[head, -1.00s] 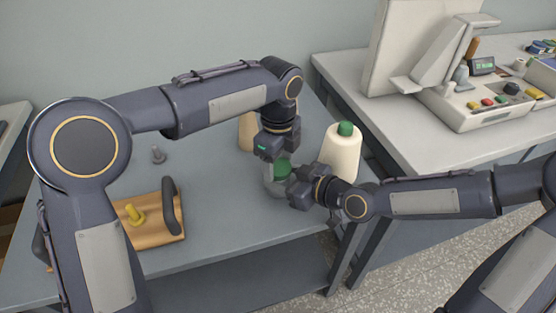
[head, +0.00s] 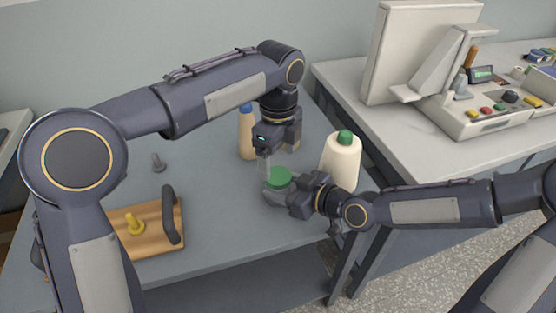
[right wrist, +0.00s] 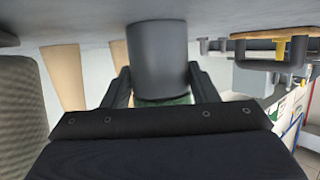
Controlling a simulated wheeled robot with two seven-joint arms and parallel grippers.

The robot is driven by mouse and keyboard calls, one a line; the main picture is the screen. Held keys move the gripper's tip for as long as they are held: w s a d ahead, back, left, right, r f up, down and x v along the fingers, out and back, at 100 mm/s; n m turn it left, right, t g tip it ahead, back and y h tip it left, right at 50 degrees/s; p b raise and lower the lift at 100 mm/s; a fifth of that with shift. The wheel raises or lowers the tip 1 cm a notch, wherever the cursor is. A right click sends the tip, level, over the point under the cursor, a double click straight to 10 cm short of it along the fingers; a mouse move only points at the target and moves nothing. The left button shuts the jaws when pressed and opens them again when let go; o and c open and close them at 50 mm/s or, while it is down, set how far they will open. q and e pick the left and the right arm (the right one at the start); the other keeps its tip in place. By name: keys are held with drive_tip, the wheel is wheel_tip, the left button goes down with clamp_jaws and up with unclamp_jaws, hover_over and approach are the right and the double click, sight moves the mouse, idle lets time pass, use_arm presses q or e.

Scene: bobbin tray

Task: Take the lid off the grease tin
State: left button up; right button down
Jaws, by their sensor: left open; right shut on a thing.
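The grease tin (head: 272,195) is a grey round tin on the table, with a green lid (head: 279,177) on top. My right gripper (head: 285,193) is shut on the tin's side from the right. In the right wrist view, the grey tin (right wrist: 157,55) stands between the two dark fingers, with a strip of the green lid (right wrist: 165,101) showing at its lower end. My left gripper (head: 279,157) is open just above the lid, pointing down. Its fingers look clear of the lid, though the gap is hard to judge.
A cream bobbin (head: 341,160) with a green top stands close behind my right gripper. A tan bobbin (head: 247,135) with a blue top stands behind my left gripper.

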sight(278, 175)
use_arm(q)
drive_tip(key=shift+d+r+m, duration=0.2)
drive_tip(key=shift+r+m, duration=0.45)
drive_tip(key=shift+m, duration=0.25)
drive_tip(key=shift+a+r+m, duration=0.15)
drive_tip(key=shift+r+m, duration=0.55)
drive_tip(key=shift+r, duration=0.2)
drive_tip(key=shift+f, duration=3.85)
drive_tip(key=c, duration=1)
drive_tip(key=n, duration=0.3)
